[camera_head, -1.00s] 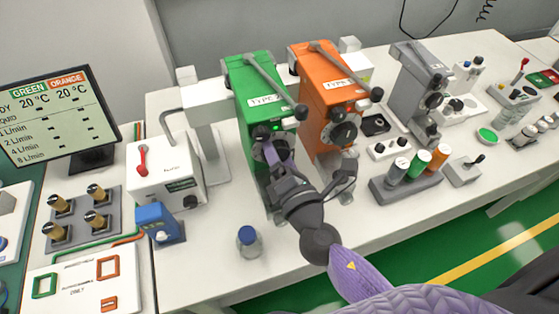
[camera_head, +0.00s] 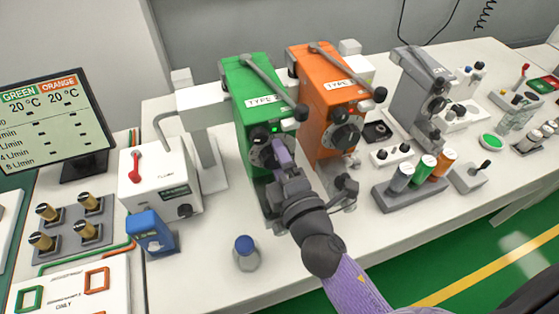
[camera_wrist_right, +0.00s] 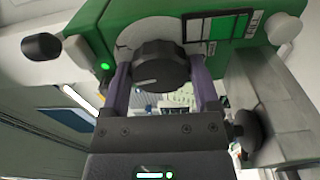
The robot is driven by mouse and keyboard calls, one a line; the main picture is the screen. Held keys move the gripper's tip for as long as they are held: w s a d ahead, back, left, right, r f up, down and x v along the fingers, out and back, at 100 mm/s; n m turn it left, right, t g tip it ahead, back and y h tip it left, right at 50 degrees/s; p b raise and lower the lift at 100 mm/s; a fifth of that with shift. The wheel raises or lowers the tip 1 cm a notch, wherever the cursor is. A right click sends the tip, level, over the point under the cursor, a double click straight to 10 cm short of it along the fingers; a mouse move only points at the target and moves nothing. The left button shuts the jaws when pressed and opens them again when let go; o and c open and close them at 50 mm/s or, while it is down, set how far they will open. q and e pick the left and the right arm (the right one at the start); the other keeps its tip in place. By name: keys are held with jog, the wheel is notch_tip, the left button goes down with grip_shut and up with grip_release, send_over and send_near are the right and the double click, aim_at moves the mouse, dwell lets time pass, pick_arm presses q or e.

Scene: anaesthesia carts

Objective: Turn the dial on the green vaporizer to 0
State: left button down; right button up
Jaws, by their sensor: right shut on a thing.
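The green vaporizer (camera_head: 248,88) stands upright on the white bench, left of an orange one. A small green light glows on its front. Its dark round dial (camera_wrist_right: 162,65) fills the middle of the right wrist view, with a light pointer line on its face. My right gripper (camera_head: 280,155) reaches the dial from the front. In the wrist view its two purple fingers (camera_wrist_right: 160,80) sit on either side of the dial, shut on it. The scale numbers are not readable. My left gripper is not in view.
The orange vaporizer (camera_head: 326,95) stands close on the right, with its own dial. A blue-capped bottle (camera_head: 246,254) stands in front on the bench. A white box with a red lever (camera_head: 150,178) and a blue block (camera_head: 150,232) are at left.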

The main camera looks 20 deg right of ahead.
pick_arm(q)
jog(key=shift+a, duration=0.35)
pick_arm(e)
jog(key=o, duration=1.1)
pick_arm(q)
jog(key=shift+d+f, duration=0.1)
pick_arm(e)
jog(key=shift+s, duration=0.1)
pick_arm(q)
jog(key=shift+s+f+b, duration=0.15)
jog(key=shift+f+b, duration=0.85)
jog(key=shift+b, duration=0.05)
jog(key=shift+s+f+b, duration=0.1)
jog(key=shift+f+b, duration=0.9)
pick_arm(e)
jog(key=s, duration=0.9)
jog(key=shift+s+d+f, duration=0.2)
jog(key=shift+s+d, duration=0.15)
